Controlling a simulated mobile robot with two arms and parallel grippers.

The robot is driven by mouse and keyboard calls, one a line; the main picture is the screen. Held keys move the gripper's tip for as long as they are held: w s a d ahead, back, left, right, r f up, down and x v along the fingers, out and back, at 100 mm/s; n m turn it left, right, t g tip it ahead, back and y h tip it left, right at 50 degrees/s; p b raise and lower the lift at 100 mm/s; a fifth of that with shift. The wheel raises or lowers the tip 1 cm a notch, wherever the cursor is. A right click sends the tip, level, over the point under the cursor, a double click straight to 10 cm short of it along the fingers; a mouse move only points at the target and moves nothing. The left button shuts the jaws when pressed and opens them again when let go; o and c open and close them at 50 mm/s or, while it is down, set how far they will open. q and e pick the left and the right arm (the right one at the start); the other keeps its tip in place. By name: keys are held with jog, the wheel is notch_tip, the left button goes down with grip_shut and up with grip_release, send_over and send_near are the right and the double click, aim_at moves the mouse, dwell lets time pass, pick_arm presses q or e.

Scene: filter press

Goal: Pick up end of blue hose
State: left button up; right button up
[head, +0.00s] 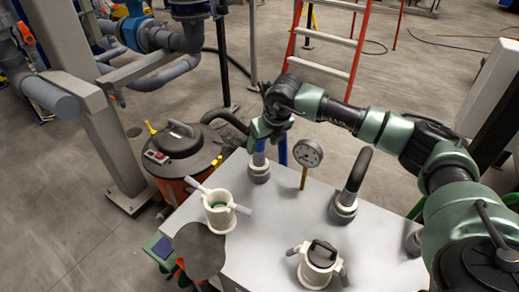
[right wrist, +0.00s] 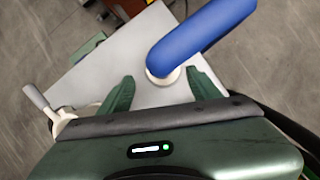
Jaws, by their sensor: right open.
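The blue hose (head: 259,157) rises from a grey coupling (head: 259,172) at the far edge of the white table. My right gripper (head: 262,134) is over it and hides its upper part in the head view. In the right wrist view the blue hose (right wrist: 200,38) runs from its pale coupling up to the top right. The open right gripper (right wrist: 160,78) has its fingers spread on either side of the coupling end. I cannot tell whether they touch the hose. My left gripper is not in view.
The white table (head: 275,228) holds a gauge (head: 308,153), a black curved hose (head: 358,172) and two white fittings with handles (head: 219,211) (head: 319,265). An orange and black vacuum (head: 183,150) stands left of it. A red ladder (head: 325,65) stands behind.

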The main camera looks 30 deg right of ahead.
aim_at(259, 153)
jog(key=shift+x, duration=0.95)
jog(key=p+x, duration=0.1)
jog(key=x, duration=0.3)
jog(key=shift+w+d+f+p, duration=0.15)
jog(key=shift+f+p, duration=0.1)
jog(key=shift+p, duration=0.05)
jog(key=shift+w+f, duration=0.2)
jog(key=shift+f, duration=0.2)
grip_shut()
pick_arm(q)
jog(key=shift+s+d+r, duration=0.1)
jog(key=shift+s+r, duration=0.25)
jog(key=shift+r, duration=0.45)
pick_arm(e)
jog(key=shift+r, duration=0.1)
